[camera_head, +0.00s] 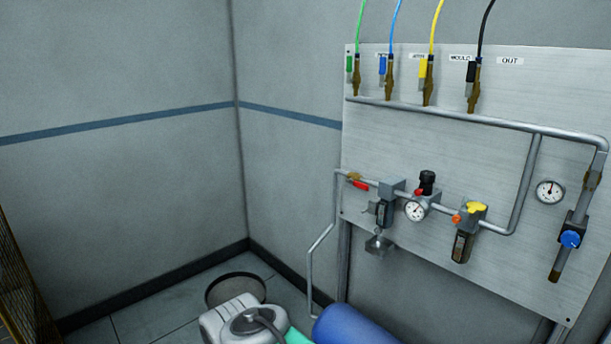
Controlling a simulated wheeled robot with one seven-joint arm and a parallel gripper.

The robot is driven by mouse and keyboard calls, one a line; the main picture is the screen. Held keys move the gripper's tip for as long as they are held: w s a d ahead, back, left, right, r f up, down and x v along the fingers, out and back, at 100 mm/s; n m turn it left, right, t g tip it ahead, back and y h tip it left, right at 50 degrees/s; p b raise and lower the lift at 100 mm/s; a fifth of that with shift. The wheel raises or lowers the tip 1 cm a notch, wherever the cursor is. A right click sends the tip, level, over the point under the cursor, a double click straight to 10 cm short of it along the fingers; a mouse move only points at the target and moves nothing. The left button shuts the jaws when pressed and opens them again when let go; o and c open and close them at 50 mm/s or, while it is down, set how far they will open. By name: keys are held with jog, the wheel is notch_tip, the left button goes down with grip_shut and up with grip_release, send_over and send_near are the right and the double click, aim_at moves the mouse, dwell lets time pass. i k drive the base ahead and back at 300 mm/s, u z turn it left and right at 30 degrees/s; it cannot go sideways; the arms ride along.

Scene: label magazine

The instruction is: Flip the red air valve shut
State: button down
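The red air valve handle (360,184) is a small red lever at the left end of the lower pipe run on the grey panel. It sits on a brass valve body (354,176) and appears to lie roughly along the pipe, though it is small in view. Nothing touches the lever. My gripper is not in view.
The panel (430,130) also holds a regulator with a gauge (415,211), a yellow-topped unit (470,225), a blue knob (570,239) and several coloured-handle valves along the top. Space before the red lever looks clear.

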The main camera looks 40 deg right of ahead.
aim_at(358, 185)
jog(key=z, duration=0.05)
jog(key=i, duration=1.35)
jog(key=z, duration=0.6)
